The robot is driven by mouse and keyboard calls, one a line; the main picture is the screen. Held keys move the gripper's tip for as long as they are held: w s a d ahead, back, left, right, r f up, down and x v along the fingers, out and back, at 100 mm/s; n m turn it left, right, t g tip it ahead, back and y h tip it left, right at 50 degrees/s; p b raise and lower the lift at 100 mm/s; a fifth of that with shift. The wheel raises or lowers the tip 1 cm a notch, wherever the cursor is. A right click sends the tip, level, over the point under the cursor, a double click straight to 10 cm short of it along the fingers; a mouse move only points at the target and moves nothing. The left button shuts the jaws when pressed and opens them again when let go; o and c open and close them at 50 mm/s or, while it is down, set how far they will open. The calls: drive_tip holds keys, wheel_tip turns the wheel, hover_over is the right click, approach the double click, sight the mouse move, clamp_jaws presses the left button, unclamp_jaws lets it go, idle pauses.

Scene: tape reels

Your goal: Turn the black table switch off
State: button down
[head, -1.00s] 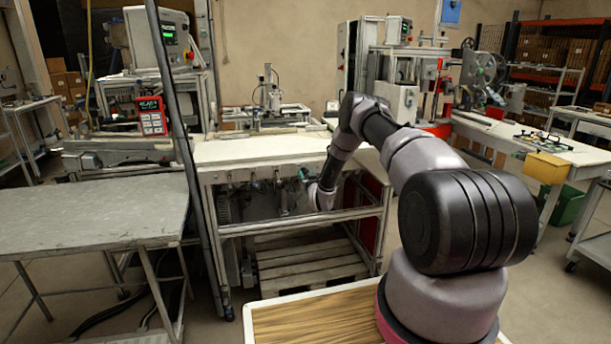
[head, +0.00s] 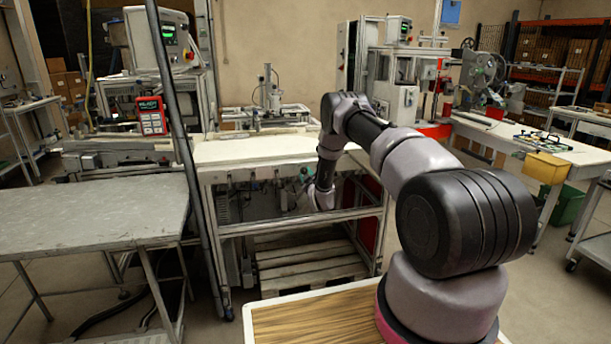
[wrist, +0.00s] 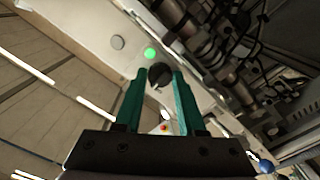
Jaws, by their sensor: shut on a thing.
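The black table switch (wrist: 160,75) is a round dark knob on the pale front panel of the table, in the middle of the wrist view. A light mark shows on its lower part. My gripper (wrist: 162,74) has teal fingers that lie on either side of the knob and are shut on it. In the head view my gripper (head: 304,174) is at the front of the middle workbench, under its top. The switch itself is too small to make out there.
A red button (wrist: 164,128) shows between my fingers. The workbench top (head: 255,151) is just above my gripper; a wooden pallet (head: 305,265) lies below. A metal table (head: 90,215) stands left.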

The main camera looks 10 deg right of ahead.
drive_tip(key=n, duration=0.6)
drive_tip(key=shift+n, duration=0.3)
idle(0.4)
drive_tip(key=c, duration=0.5)
unclamp_jaws()
drive_tip(key=s, duration=1.1)
drive_tip(key=shift+w, duration=0.1)
